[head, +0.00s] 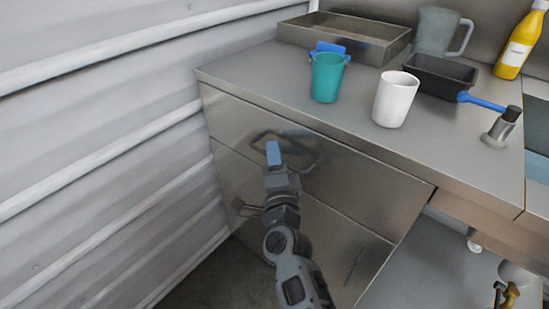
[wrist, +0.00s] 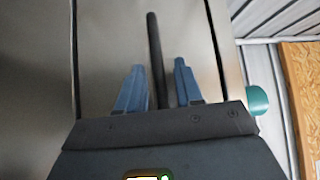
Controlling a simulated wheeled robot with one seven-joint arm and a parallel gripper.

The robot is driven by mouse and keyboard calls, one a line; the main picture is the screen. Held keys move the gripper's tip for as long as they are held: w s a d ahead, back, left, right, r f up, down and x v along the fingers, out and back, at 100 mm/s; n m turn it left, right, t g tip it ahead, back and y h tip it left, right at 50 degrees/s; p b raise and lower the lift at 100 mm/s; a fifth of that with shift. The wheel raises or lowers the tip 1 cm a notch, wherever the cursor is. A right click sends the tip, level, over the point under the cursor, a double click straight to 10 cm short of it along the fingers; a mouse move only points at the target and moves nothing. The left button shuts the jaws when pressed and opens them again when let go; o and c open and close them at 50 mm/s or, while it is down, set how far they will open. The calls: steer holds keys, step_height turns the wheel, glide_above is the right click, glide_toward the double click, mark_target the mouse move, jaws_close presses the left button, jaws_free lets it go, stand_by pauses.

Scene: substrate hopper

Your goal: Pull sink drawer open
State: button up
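The upper drawer (head: 365,185) is a flat steel front under the counter and looks shut. Its dark bar handle (head: 310,146) sticks out from the front; in the wrist view the handle (wrist: 154,45) runs as an upright dark bar. My gripper (head: 273,150) is at the left part of this handle. In the wrist view my gripper's blue fingers (wrist: 159,75) stand apart, one on each side of the bar. A gap shows between the bar and the right finger; I cannot tell whether the left finger touches it.
A lower drawer with a handle (head: 240,207) lies below. On the counter (head: 275,68) stand a teal cup (head: 326,78), white cup (head: 395,100), steel tray (head: 340,40), black tray (head: 440,78), pitcher (head: 434,32) and yellow bottle (head: 520,45). A corrugated wall (head: 100,110) is close on the left.

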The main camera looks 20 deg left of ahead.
jaws_close()
stand_by(0.3)
steer(key=shift+s, duration=0.1)
